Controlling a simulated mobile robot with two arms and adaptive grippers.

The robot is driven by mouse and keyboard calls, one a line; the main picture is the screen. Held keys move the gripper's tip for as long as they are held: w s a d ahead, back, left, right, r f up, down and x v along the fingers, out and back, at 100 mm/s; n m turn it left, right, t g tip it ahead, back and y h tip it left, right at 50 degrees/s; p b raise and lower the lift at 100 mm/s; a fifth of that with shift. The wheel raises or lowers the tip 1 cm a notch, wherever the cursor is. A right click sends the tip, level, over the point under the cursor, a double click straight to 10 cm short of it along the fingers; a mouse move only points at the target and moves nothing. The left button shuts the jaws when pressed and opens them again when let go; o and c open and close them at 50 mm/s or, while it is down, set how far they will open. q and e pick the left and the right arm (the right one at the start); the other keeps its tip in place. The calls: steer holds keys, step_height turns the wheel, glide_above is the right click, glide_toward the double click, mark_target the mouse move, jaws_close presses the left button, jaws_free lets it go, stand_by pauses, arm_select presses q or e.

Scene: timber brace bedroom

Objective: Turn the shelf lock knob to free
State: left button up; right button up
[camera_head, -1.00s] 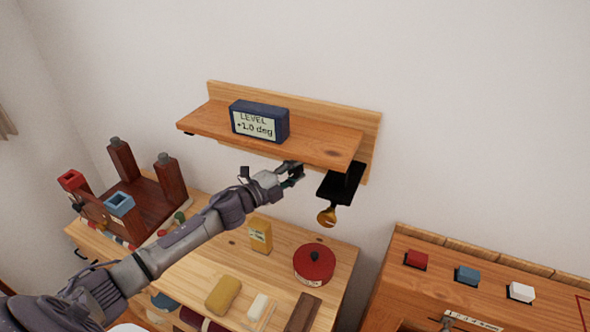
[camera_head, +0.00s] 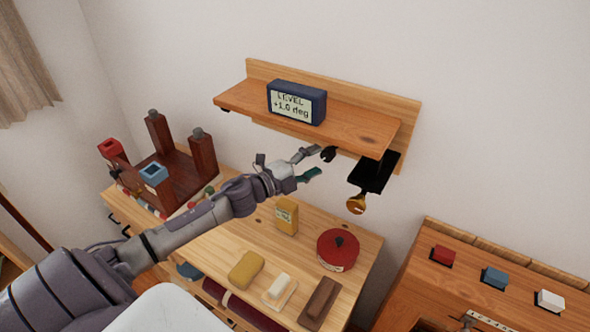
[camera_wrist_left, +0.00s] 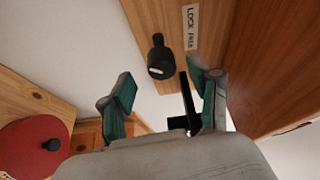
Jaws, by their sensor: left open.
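The wooden wall shelf (camera_head: 340,120) carries a blue level box (camera_head: 297,102) reading +1.0 deg. A small black lock knob (camera_head: 328,153) hangs under the shelf's front edge. It also shows in the left wrist view (camera_wrist_left: 160,58), with a pale mark on its end, beside a label (camera_wrist_left: 190,27) reading LOCK and FREE. My left gripper (camera_head: 314,162) is open and empty, just left of and below the knob, apart from it. In the left wrist view the knob lies beyond the gap between the fingertips (camera_wrist_left: 160,82). My right gripper is not in view.
A black bracket (camera_head: 374,172) with a brass knob (camera_head: 356,204) hangs under the shelf's right end. The wall right of the shelf is clear.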

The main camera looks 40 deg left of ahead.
arm_select(q)
steer(key=v, duration=0.7)
stand_by(0.4)
